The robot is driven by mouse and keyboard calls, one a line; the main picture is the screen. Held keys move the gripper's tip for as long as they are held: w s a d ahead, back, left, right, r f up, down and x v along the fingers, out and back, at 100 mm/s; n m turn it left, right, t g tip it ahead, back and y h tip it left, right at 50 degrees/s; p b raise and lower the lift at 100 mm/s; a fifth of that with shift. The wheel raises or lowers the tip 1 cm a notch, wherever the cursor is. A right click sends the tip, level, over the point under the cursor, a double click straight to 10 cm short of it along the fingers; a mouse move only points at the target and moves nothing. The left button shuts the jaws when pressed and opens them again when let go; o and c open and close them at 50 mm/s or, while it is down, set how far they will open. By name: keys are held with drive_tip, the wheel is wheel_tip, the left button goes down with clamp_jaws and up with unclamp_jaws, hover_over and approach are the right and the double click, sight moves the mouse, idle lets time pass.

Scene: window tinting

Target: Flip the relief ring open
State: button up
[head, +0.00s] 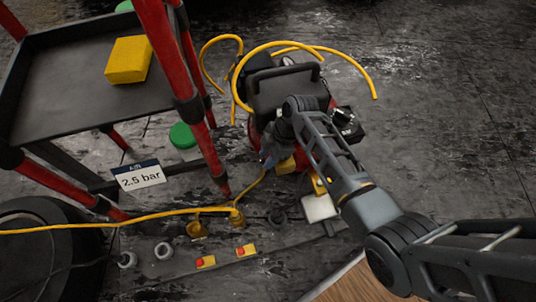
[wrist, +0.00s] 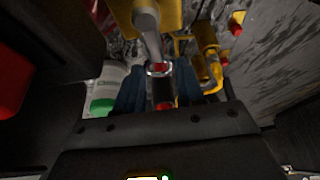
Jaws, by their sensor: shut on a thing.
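My gripper (wrist: 160,88) shows in the wrist view with its two blue fingers close together. Between the fingertips is a small metal ring (wrist: 158,68) with red beside it, which I take to be the relief ring; the fingers are shut on it. A grey metal stem (wrist: 148,32) on a yellow body stands just beyond. In the head view my gripper (head: 272,157) is at the front left of the compressor (head: 286,92), which has a black top and a red tank. The ring is too small to make out there, and my arm covers part of the compressor.
A yellow fitting (wrist: 207,62) stands close right of the fingers and a green-capped white bottle (wrist: 103,95) left. A red-posted cart (head: 60,92) with a yellow block (head: 129,60) and a "2.5 bar" sign (head: 139,174) stands left. A yellow hose (head: 120,220) crosses the front.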

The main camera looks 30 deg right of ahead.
drive_tip(key=shift+s, duration=0.1)
clamp_jaws()
drive_tip(key=n, duration=0.1)
drive_tip(key=s+n+g+p, duration=0.1)
drive_tip(key=n, duration=0.1)
drive_tip(key=shift+s+a+n, duration=0.1)
drive_tip(key=shift+s+n, duration=0.1)
drive_tip(key=shift+n, duration=0.1)
drive_tip(key=shift+s+n+g+p, duration=0.3)
drive_tip(key=shift+s+n+g, duration=0.15)
drive_tip(key=shift+n, duration=0.5)
drive_tip(key=shift+s+n+g+p, duration=0.25)
drive_tip(key=shift+s+n+g, duration=0.2)
drive_tip(key=shift+n, duration=0.5)
drive_tip(key=shift+d, duration=0.2)
drive_tip(key=o, duration=1.1)
unclamp_jaws()
drive_tip(key=shift+p+v, duration=1.3)
drive_tip(key=shift+v, duration=2.6)
drive_tip(key=shift+a, duration=0.1)
